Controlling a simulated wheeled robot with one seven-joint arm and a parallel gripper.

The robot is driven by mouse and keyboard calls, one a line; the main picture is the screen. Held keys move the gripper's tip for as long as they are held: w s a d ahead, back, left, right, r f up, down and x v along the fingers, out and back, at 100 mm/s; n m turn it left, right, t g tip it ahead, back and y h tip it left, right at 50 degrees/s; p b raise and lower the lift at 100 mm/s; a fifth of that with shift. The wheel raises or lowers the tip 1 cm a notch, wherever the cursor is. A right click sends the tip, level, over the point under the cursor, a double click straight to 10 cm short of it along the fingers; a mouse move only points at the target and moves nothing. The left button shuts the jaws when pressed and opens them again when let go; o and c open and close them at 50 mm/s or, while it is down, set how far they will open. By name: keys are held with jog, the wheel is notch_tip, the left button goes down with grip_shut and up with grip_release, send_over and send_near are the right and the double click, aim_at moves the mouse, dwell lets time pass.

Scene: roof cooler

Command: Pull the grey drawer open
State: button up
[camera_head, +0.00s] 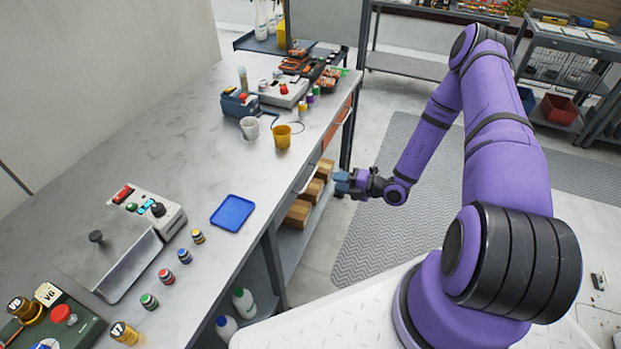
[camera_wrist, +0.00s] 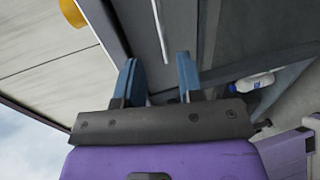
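The grey drawer (camera_wrist: 180,25) shows its front in the wrist view, with a thin pale handle bar (camera_wrist: 158,30) running along it. In the head view the drawer is under the bench top, seen at a steep angle, and its pale handle (camera_head: 307,178) is small. My gripper (camera_head: 343,183) is beside the bench at the drawer front. In the wrist view its two blue fingers (camera_wrist: 158,75) are open, apart on either side of the near end of the bar. I cannot tell whether they touch it. The drawer looks shut.
An orange drawer front (camera_head: 337,125) is farther along the bench (camera_head: 130,170). Cardboard boxes (camera_head: 298,213) stand on the shelf below. A white bottle (camera_wrist: 252,82) is on the lower shelf. A yellow cup (camera_head: 282,136) and blue tray (camera_head: 232,213) are on top. The floor mat (camera_head: 390,235) is clear.

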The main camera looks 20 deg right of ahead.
aim_at(310, 177)
jog(key=x, duration=1)
jog(key=shift+w+a, duration=0.25)
grip_shut()
